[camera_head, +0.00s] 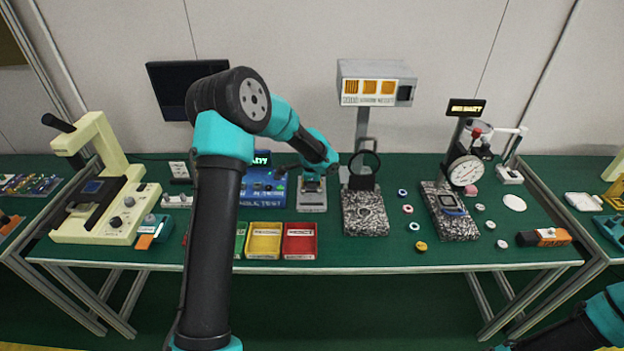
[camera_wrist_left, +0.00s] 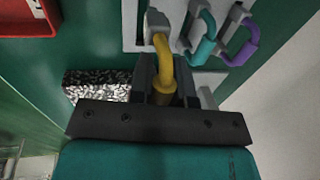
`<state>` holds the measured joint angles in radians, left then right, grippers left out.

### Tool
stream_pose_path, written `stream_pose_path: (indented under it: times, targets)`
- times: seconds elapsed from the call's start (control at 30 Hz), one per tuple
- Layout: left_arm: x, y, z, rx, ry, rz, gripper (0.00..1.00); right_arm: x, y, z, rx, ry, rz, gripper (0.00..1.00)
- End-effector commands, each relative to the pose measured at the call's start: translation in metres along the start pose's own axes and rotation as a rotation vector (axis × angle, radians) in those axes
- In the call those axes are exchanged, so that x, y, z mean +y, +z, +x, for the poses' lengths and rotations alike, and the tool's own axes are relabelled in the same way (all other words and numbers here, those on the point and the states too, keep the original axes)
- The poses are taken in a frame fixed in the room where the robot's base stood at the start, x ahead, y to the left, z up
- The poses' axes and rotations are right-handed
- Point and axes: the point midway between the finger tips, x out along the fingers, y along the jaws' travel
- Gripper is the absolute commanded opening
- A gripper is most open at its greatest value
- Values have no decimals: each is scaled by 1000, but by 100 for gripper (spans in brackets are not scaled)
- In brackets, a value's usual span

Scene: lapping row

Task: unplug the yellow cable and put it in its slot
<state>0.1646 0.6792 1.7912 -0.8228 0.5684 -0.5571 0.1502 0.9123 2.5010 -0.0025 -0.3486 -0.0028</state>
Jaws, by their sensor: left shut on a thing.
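The yellow cable (camera_wrist_left: 161,47) is a short curved lead in the left wrist view. Its upper end meets a light grey block. Its lower, brass-coloured end lies between the jaws of my left gripper (camera_wrist_left: 164,82), which is shut on it. Whether this end still sits in a socket is hidden by the jaws. A teal cable (camera_wrist_left: 203,42) and a purple cable (camera_wrist_left: 241,44) loop beside it to the right. In the head view my left gripper (camera_head: 313,183) points down over a small grey panel (camera_head: 312,206); the cable cannot be made out there.
A speckled stone stand with a lens (camera_head: 366,224) is close on the right. Small rings lie farther right.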

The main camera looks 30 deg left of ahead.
Motion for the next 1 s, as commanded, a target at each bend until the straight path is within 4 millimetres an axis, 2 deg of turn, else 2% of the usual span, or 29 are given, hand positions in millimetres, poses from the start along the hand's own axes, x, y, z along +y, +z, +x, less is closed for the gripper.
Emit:
stream_pose_path:
  times: [0.5,1.0]
  targets:
    - [8,0,35,-1,2,2,0,0,0,0,0,0,0,43]
    - [8,0,37,1,1,1,0,0,0,0,0,0,0,43]
